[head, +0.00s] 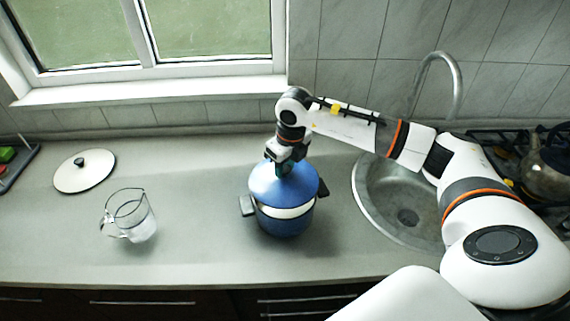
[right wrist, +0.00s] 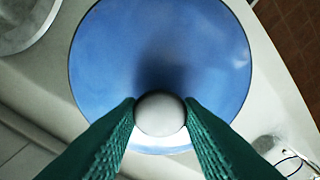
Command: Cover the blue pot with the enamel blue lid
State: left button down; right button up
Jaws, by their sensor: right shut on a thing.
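The blue pot (head: 285,224) stands on the counter with a dark handle on each side. The blue enamel lid (head: 283,188) is over the pot's top. A white band shows between the lid's front edge and the blue pot wall; I cannot tell whether the lid touches the rim. My right gripper (head: 284,168) comes down from above and is shut on the lid's knob. In the right wrist view, the green fingers hold the round pale knob (right wrist: 160,114) between them, with the blue lid (right wrist: 160,50) beyond. My left gripper is not in view.
A white lid (head: 92,172) with a dark knob lies at the left. A glass jug (head: 132,215) stands in front of it. A sink (head: 380,208) with a tall faucet (head: 452,75) is right of the pot. A kettle (head: 548,160) sits on the stove at far right.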

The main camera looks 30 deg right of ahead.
aim_at(285, 177)
jog(key=shift+f+b, duration=1.55)
jog(key=shift+f, duration=0.35)
jog(key=shift+f+b, duration=0.4)
jog(key=shift+b, duration=0.25)
jog(key=o, duration=1)
jog(key=shift+o, duration=0.2)
jog(key=r+b, duration=0.1)
jog(key=r, duration=0.2)
jog(key=s+r+b, duration=0.1)
jog(key=r, duration=0.3)
jog(key=r+b, duration=0.1)
jog(key=r, duration=0.2)
jog(key=shift+s+d+r, duration=0.15)
jog(key=shift+s+r, duration=0.15)
jog(key=shift+r, duration=0.05)
jog(key=shift+s+r+b, duration=0.15)
jog(key=shift+r+b, duration=0.15)
jog(key=shift+r, duration=0.3)
